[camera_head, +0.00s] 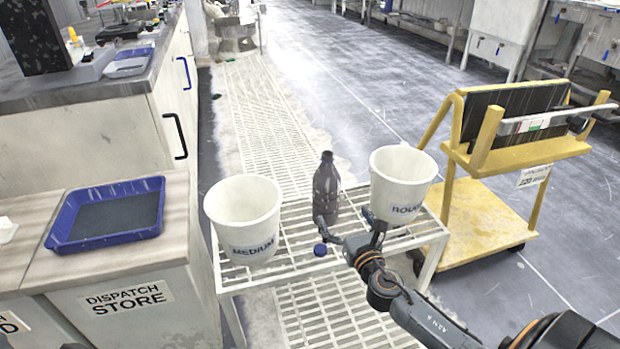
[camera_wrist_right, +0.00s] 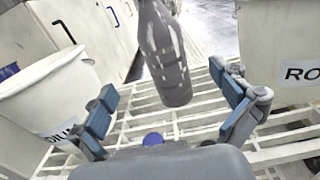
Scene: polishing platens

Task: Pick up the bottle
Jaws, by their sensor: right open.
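A dark grey bottle (camera_head: 326,187) stands upright on a white slatted rack table (camera_head: 291,262), between two white buckets. It also shows in the right wrist view (camera_wrist_right: 163,55), beyond and between the fingers, with its top cut off by the frame. My right gripper (camera_head: 350,228) is open and empty, just in front of the bottle and apart from it. Its two blue-padded fingers (camera_wrist_right: 168,105) are spread wide in the wrist view. A small blue cap (camera_head: 320,249) lies on the slats in front of the bottle, by the right gripper. My left gripper is not in view.
The "MEDIUM" bucket (camera_head: 243,216) stands left of the bottle. The "ROUGH"-type bucket (camera_head: 401,180), its label partly hidden, stands close on the right, behind my gripper. A blue tray (camera_head: 108,214) sits on the left counter. A yellow cart (camera_head: 487,207) stands at the right.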

